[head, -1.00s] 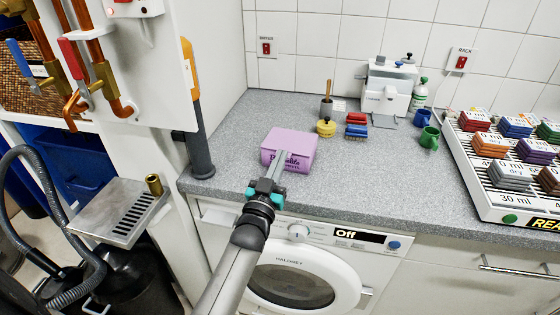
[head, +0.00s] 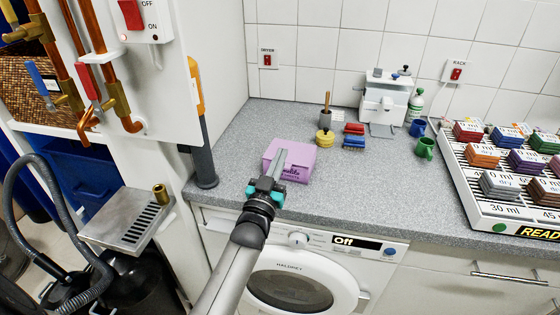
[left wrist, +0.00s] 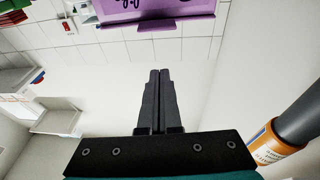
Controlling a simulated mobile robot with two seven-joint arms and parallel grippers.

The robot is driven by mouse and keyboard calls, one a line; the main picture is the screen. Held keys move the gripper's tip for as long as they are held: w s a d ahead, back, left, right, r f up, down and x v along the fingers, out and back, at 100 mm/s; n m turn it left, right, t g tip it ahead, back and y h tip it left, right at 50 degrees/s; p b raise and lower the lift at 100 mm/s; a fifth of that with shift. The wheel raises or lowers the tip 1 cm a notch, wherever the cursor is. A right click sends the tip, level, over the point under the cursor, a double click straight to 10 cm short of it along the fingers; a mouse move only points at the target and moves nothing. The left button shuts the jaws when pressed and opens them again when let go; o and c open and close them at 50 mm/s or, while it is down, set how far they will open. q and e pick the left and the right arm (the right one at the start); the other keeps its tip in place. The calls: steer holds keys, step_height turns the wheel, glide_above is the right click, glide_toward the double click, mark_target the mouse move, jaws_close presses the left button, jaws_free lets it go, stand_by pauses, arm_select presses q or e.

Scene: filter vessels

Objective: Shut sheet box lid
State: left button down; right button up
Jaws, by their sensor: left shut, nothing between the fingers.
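The purple sheet box (head: 298,172) stands on the grey worktop above the washing machine, dark lettering on its front. In the left wrist view the shut fingers (left wrist: 158,75) point towards a purple part of the box (left wrist: 190,24) at the top edge. My right gripper is not in view.
A white rack of coloured sheet stacks (head: 478,212) is farther right. A dark grey post (head: 204,165) stands left of the box.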

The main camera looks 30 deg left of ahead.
arm_select(q)
steer(key=f+v, duration=0.1)
steer(key=v, duration=0.8)
steer(key=shift+f, duration=0.3)
steer(key=shift+s, duration=0.1)
